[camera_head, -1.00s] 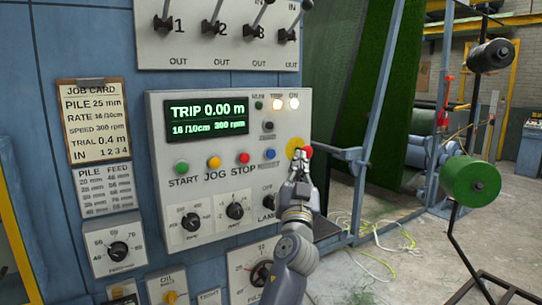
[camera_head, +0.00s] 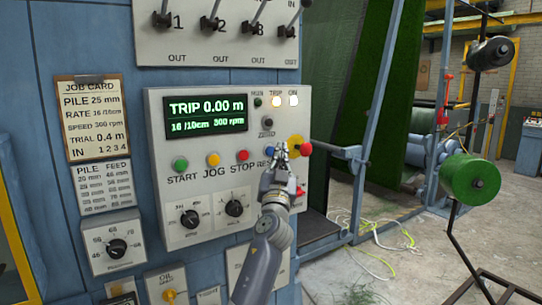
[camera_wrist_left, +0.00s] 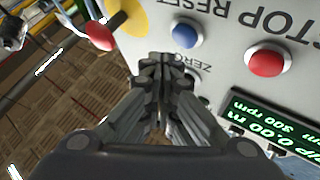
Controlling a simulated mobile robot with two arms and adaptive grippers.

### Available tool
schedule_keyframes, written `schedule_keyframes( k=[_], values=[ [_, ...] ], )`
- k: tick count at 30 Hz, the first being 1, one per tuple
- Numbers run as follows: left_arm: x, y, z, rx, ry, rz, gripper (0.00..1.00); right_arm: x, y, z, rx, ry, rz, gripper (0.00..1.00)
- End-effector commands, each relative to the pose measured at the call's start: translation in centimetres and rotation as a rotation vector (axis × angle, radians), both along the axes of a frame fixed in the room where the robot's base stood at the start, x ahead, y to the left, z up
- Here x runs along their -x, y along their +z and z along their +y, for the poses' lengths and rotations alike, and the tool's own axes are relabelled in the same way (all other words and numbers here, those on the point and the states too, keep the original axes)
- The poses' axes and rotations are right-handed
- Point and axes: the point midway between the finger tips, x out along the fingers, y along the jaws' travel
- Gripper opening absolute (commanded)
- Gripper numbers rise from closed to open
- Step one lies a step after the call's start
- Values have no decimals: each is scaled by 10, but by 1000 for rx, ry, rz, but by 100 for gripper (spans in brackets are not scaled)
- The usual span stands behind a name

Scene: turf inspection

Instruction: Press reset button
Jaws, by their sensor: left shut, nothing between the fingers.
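The blue reset button (camera_wrist_left: 185,33) shows clearly in the wrist view, on the grey control panel (camera_head: 205,150), beside its upside-down RESET label. My left gripper (camera_head: 281,150) is shut and empty in front of the panel, at the button's right side. In the wrist view its closed fingertips (camera_wrist_left: 160,62) are a little below and left of the button, with a gap between them in the picture. Whether they touch the panel I cannot tell. My right gripper is not in view.
A red mushroom knob (camera_head: 305,149) on a yellow disc (camera_head: 296,141) sits right beside my fingers. The red STOP button (camera_head: 243,155) is to the left. The display (camera_head: 206,114) reads TRIP 0.00 m, and the TRIP lamp (camera_head: 276,101) is lit. A blue frame post stands to the right.

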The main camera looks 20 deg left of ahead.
Motion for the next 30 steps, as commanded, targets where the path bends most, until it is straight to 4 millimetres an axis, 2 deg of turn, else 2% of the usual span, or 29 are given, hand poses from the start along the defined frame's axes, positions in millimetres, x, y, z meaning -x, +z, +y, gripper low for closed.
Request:
schedule_keyframes(
  k=[6, 30],
  values=[
    [-6, 0, 9, 0, 1, 0, 0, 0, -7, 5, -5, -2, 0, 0],
    [-7, 0, 9, 1, 0, 0, 0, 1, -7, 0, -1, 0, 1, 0]
  ],
)
